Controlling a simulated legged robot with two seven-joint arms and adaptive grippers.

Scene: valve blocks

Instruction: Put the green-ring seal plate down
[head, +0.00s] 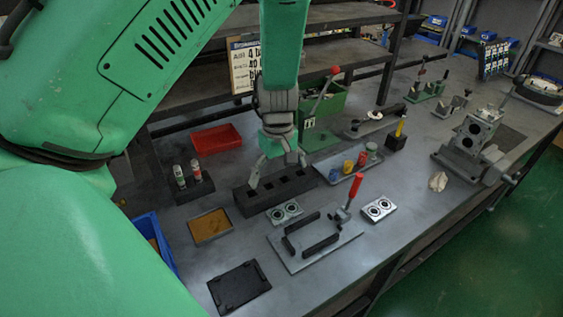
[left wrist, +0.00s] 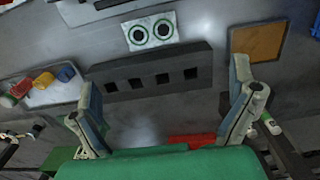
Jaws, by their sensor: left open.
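A light seal plate with two dark rings, faintly greenish, (head: 286,212) lies flat on the bench in front of the black block with square holes (head: 276,190). The plate also shows at the top of the left wrist view (left wrist: 151,33). A second two-ring plate (head: 378,209) lies farther right; its ring colour is hard to tell. My left gripper (head: 278,172) points down over the black block, fingers spread and empty. In the left wrist view its fingers (left wrist: 165,82) stand apart on either side of the block's holes, clear of the plate. My right gripper is not in view.
A fixture with black bars and a red-handled clamp (head: 315,240) sits right of the plate. An orange-bottomed tray (head: 211,226), a black tray (head: 238,286), a red bin (head: 215,139) and a tray of coloured parts (head: 347,166) surround the area.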

